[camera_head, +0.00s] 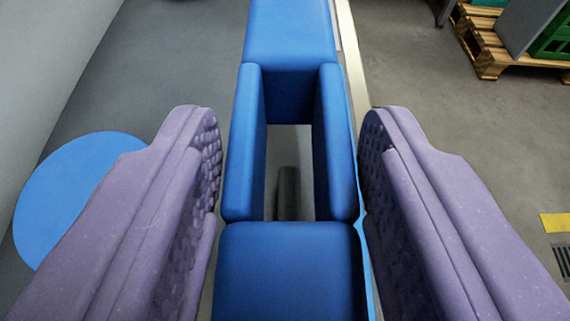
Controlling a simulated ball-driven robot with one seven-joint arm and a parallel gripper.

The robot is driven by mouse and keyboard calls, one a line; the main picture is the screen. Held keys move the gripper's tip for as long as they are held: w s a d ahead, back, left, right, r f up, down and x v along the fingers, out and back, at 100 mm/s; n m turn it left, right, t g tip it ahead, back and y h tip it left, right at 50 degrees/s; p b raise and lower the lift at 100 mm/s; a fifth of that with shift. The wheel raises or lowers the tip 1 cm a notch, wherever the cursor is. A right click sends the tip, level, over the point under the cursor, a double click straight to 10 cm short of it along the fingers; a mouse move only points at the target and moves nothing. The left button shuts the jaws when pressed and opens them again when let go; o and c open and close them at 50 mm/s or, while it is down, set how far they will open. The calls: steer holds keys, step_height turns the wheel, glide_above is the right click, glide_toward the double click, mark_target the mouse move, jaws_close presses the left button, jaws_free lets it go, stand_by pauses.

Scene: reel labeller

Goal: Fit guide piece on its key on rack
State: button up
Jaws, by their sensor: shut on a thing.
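The guide piece (290,270) is a blue block form with a rectangular opening through its middle and two upright side walls. It runs up the middle of the view. My gripper (290,165), with purple dimpled fingers, is shut on it, one finger at each side wall. Through the opening I see a small dark grey upright form (288,190), possibly the key; I cannot tell for sure. A pale metal strip (349,50) runs behind the piece on its right; I cannot tell whether it belongs to the rack.
A flat blue disc (70,195) lies at the left, partly behind the left finger. A pale slanted surface (45,60) fills the upper left. A wooden pallet (490,50) with a green crate (553,40) stands at the top right.

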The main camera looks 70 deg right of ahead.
stand_by(0.3)
steer(key=shift+f+b, duration=1.75)
steer(key=shift+f, duration=0.6)
steer(key=o, duration=1.3)
steer(key=shift+c, duration=0.2)
steer(key=p+v, duration=0.3)
steer(key=v, duration=0.4)
steer(key=shift+a+r, duration=0.1)
steer(key=shift+r, duration=0.1)
steer(key=shift+s+a, duration=0.2)
steer(key=shift+a, duration=0.05)
